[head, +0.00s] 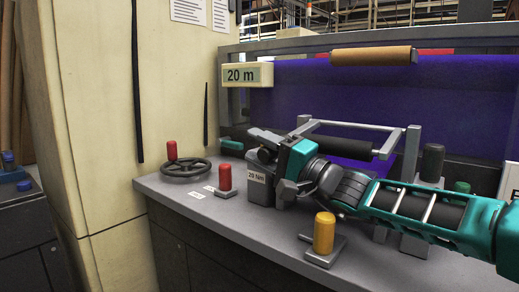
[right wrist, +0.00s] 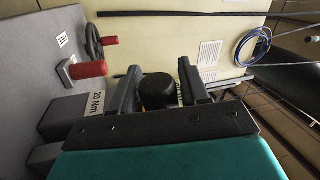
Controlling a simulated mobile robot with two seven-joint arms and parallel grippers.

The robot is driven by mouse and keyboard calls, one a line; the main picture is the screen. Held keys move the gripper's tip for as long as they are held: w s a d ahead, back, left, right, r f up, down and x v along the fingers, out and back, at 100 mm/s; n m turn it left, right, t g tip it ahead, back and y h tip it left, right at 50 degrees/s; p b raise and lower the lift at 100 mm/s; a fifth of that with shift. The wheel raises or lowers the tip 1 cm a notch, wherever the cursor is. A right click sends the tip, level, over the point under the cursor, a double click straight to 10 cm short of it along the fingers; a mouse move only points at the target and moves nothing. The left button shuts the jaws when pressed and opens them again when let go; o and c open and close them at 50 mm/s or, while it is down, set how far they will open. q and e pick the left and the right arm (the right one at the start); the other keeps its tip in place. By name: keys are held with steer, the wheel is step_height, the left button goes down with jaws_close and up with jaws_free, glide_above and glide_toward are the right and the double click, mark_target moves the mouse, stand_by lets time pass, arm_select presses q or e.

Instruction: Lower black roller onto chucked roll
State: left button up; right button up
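The black roller (head: 345,138) lies level in a grey metal frame (head: 350,125) behind my right arm. Purple felt (head: 345,148) shows just under it; I cannot tell whether they touch, and my arm hides the lower part. My right gripper (head: 264,143) is above the grey box marked 20 Nm (head: 259,187). In the right wrist view, its two fingers (right wrist: 157,85) are apart, with a black knob (right wrist: 157,93) between them and gaps at its sides. My left gripper is not in view.
Red-capped lever (head: 225,178), handwheel (head: 186,167) and yellow-capped lever (head: 324,233) stand on the grey bench (head: 190,210). A dark cylinder (head: 432,162) stands right of the frame. A brown roll (head: 370,57) hangs before the purple felt sheet. The front left bench top is mostly clear.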

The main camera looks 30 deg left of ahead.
steer(key=shift+o, duration=1.1)
steer(key=shift+d, duration=0.1)
steer(key=shift+p+v, duration=0.45)
steer(key=shift+v, duration=3.25)
